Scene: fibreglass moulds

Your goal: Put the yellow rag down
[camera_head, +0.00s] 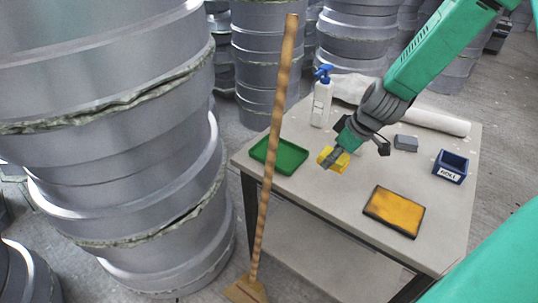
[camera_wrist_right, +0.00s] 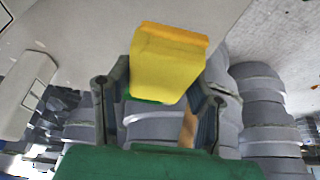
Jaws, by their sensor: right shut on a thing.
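The yellow rag (camera_head: 341,164) looks like a small thick block, yellow with an orange layer in the right wrist view (camera_wrist_right: 165,68). My right gripper (camera_head: 332,158) reaches down over the table (camera_head: 310,192) and is shut on the rag, with a finger on either side of it. The rag is just right of the green tray (camera_head: 279,156), over or on the tabletop; I cannot tell whether it touches. My left gripper is not in view.
A white spray bottle (camera_head: 321,100) stands behind. A grey block (camera_head: 405,143), a blue bin (camera_head: 451,167) and a dark-framed yellow pad (camera_head: 394,211) lie to the right. A wooden pole (camera_head: 270,150) rises before the table's left side. Large grey moulds (camera_head: 120,160) stand left.

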